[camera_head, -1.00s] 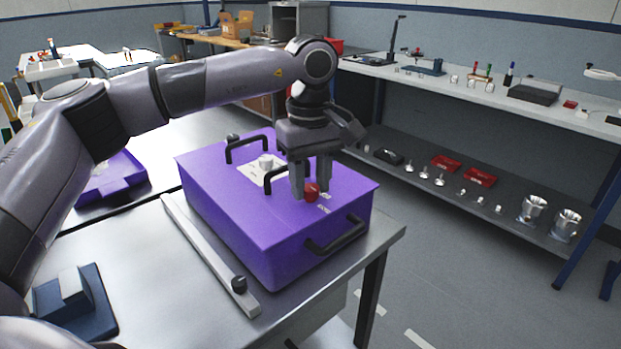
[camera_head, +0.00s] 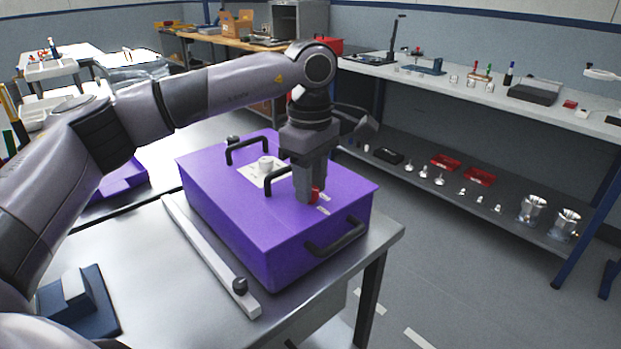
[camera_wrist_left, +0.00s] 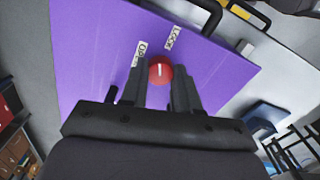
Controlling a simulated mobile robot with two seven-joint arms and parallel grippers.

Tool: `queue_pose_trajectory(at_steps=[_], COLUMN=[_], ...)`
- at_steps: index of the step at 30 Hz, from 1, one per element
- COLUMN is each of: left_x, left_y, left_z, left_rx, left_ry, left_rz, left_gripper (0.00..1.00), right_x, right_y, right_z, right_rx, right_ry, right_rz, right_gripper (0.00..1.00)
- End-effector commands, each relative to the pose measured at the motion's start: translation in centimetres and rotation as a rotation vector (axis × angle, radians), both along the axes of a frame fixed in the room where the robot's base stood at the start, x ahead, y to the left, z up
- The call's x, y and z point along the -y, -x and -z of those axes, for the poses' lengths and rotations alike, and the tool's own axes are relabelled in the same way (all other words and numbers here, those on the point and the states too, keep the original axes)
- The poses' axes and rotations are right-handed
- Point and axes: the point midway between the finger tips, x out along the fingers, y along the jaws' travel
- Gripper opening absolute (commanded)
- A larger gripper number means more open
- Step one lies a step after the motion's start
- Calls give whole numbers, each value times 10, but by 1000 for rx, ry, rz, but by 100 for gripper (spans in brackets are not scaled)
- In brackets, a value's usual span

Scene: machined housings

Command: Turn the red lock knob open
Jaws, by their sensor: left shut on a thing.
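The red lock knob (camera_head: 315,195) sits on top of the purple housing (camera_head: 225,205), near its front right corner. My left gripper (camera_head: 309,199) points down and is shut on the knob, hiding much of it in the head view. In the left wrist view the knob (camera_wrist_left: 160,70) shows between the two fingers, with a short white mark on its face. An OPEN label (camera_wrist_left: 138,54) and a LOCK label (camera_wrist_left: 174,38) lie on the lid beyond it; the mark points roughly between them. My right gripper is not in view.
Black handles (camera_head: 335,236) stand on the housing's side and lid, one close behind the gripper. A pale bar (camera_head: 205,250) lies along the housing's left side on the metal table (camera_head: 150,290).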

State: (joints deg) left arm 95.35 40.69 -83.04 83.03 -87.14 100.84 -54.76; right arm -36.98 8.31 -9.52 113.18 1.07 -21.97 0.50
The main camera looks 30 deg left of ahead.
Motion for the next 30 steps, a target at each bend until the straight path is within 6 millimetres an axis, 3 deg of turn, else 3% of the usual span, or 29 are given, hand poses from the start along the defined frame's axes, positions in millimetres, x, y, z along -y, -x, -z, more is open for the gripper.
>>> queue_pose_trajectory(at_steps=[30], left_x=[0], left_y=[0], left_z=[-1], left_rx=[0], left_ry=[0], left_rz=[-929], left_gripper=[0], right_x=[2], right_y=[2], right_z=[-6], right_rx=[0], right_ry=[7], right_rz=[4], right_gripper=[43])
